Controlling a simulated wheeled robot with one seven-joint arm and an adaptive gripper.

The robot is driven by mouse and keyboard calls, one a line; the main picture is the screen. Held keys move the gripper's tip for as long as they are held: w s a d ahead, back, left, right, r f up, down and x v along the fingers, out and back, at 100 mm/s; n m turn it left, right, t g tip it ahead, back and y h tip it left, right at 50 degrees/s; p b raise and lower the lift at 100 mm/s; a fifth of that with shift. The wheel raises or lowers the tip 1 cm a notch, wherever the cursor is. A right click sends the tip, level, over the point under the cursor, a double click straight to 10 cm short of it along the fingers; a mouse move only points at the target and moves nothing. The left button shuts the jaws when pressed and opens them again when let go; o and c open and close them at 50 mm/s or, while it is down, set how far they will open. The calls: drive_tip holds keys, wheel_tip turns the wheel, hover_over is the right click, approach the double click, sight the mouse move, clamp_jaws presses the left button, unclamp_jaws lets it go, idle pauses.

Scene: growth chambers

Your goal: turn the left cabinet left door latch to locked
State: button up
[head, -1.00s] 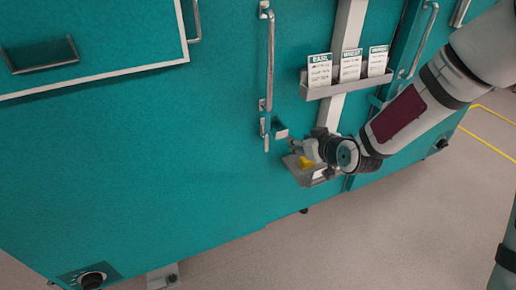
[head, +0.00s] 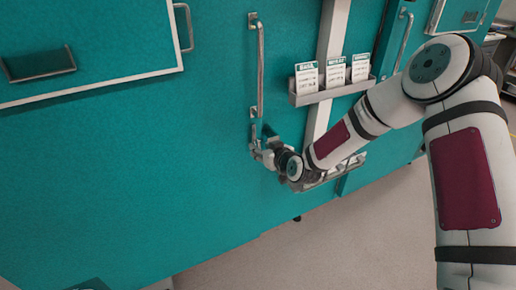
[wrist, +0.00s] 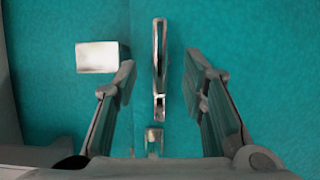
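The latch (wrist: 160,55) is a narrow metal lever on the teal cabinet front, upright in the wrist view. In the head view it sits just below the long vertical door handle (head: 260,70), partly hidden by my gripper (head: 263,152). A pale metal block (wrist: 97,57) is fixed beside the lever, to its left in the wrist view. In the wrist view my gripper (wrist: 160,78) is open, one finger on each side of the lever. Gaps show on both sides, with no visible contact. A small metal piece (wrist: 154,138) shows near the palm.
A metal holder (head: 328,91) with label cards stands out from the pale post right of the handle. A shelf-like metal part (head: 345,170) is behind my wrist. Another vertical handle (head: 403,42) is further right.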

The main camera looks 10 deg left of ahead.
drive_tip(key=shift+x, duration=1.7)
clamp_jaws()
